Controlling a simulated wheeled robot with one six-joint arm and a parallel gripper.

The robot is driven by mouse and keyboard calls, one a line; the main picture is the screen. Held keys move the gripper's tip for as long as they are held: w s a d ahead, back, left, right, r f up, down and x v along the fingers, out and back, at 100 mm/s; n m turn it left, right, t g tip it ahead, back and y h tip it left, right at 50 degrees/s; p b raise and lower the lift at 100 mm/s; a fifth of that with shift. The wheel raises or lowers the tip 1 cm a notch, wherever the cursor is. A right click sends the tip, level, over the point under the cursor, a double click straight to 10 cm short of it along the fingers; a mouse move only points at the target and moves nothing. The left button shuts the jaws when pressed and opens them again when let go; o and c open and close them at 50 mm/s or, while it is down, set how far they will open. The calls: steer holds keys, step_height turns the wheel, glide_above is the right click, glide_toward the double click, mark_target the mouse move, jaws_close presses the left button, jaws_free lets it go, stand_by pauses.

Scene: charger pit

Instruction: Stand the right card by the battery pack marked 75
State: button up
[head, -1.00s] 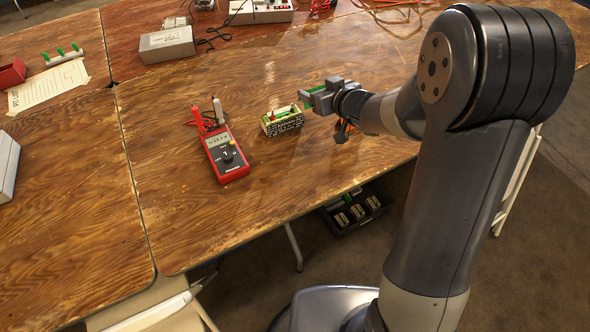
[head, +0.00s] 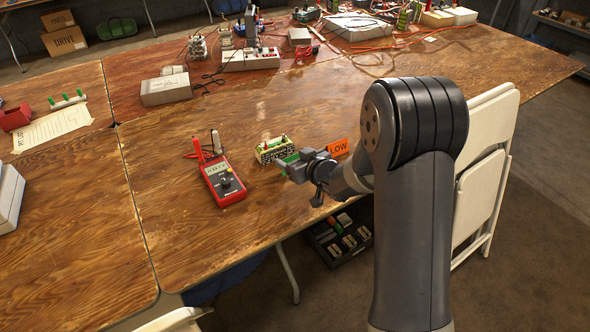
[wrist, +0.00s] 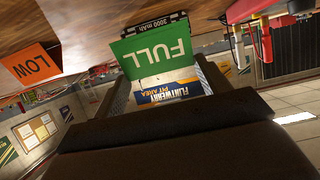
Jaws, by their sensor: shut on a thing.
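My gripper (head: 294,166) is shut on a green card marked FULL (wrist: 155,48), which also shows as a green edge in the head view (head: 287,161). It holds the card just in front and to the right of the battery pack (head: 270,150). The pack's dark edge reading 3000 mAh (wrist: 158,23) shows behind the card in the wrist view, where the picture is upside down. An orange card marked LOW (head: 338,147) stands on the table right of my gripper; it is also in the wrist view (wrist: 31,66). No 75 is readable on the pack.
A red multimeter (head: 223,182) lies left of the pack, its probes standing behind it. A black crate (head: 340,240) is below the table's front edge. A white folding chair (head: 490,160) is at the right. Bare wood (head: 190,245) lies in front of the meter.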

steer(key=shift+f, duration=1.7)
steer(key=shift+f+b, duration=0.2)
steer(key=shift+b, duration=0.2)
steer(key=o, duration=0.9)
steer(key=shift+r, duration=0.15)
steer(key=shift+r+p, duration=0.2)
steer(key=shift+p, duration=0.1)
steer(key=v, duration=1.2)
steer(key=shift+f, duration=0.1)
steer(key=shift+w, duration=0.1)
